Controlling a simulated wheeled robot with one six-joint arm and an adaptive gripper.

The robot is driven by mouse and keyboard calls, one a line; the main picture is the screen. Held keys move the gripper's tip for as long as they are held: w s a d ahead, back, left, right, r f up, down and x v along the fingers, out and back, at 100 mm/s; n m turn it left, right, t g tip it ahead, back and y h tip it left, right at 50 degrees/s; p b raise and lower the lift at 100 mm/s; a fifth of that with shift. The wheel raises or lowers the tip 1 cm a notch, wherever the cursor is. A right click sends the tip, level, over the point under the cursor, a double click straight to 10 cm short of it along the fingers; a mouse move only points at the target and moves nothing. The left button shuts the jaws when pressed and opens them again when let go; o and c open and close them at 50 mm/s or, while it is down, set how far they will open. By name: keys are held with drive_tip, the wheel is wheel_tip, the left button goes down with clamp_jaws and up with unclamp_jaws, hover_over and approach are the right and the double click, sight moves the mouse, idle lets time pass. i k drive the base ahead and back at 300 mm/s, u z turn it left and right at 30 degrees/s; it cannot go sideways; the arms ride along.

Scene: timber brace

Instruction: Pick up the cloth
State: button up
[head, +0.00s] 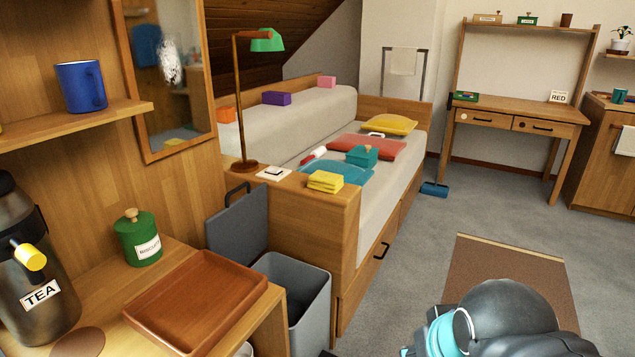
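A folded yellow cloth (325,181) lies in several layers on the wooden ledge at the near end of the bed. It is beside the teal pillow (345,172). A white cloth (403,61) hangs on a rack behind the bed, and another white cloth (625,141) hangs on the cabinet at the right edge. A dark and cyan part of my arm shows at the bottom right, well apart from the yellow cloth. My gripper's fingers are not in view.
A lamp (246,100) and a white switch plate (273,173) share the ledge. An open grey bin (296,290) stands below it. A brown tray (197,300) and a green biscuit tin (138,238) are on the near-left counter. Grey floor (410,250) is clear beside the bed.

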sight(320, 181)
drive_tip(key=u, duration=0.2)
drive_tip(key=k, duration=0.4)
drive_tip(key=z, duration=1.15)
drive_tip(key=i, duration=1.2)
drive_tip(key=u, duration=1.05)
drive_tip(key=i, duration=0.2)
drive_tip(key=u, duration=0.2)
